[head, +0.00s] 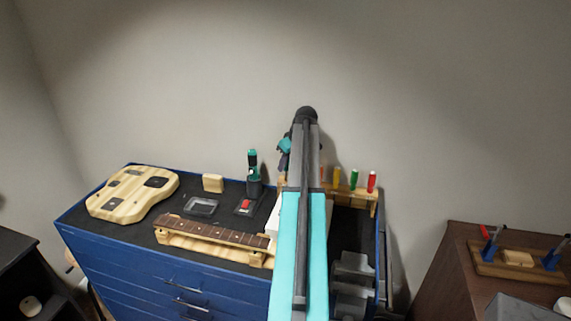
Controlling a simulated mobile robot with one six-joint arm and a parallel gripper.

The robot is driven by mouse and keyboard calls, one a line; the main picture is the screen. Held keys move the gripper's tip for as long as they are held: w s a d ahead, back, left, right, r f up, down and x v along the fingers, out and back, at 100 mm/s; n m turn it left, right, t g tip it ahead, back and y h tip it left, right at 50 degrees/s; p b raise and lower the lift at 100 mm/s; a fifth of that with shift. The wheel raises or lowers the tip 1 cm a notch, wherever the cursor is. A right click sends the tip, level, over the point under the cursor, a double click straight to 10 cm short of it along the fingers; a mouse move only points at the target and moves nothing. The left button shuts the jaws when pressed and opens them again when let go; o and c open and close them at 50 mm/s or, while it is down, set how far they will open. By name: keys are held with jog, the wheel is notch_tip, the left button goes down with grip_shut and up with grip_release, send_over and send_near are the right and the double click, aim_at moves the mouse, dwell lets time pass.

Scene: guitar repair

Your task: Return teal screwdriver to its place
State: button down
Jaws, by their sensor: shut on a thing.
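My arm reaches up through the middle of the head view and bends over at the top. A teal and dark part (284,147) shows beside its upper end, and I cannot tell whether it is my wrist or something held. My gripper's fingers are hidden behind the arm. A wooden rack (355,192) stands at the back right of the chest, holding upright handles: orange, yellow (337,174), green (353,177) and red (371,181). The arm covers the rack's left part.
A blue drawer chest (140,262) with a dark top carries a guitar body (130,192), a guitar neck (212,232) on a wooden support, a clear tray (201,206) and a wooden block (213,183). A brown cabinet (440,265) stands at the right.

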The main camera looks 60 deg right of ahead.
jog(key=shift+f+b, duration=1)
jog(key=shift+f, duration=0.9)
jog(key=c, duration=1.5)
grip_release()
jog(key=shift+c, duration=0.2)
jog(key=shift+r, duration=0.1)
jog(key=b+v, duration=0.4)
jog(key=v, duration=0.9)
jog(key=shift+s+r, duration=0.25)
jog(key=shift+w+a, duration=0.1)
jog(key=shift+a, duration=0.05)
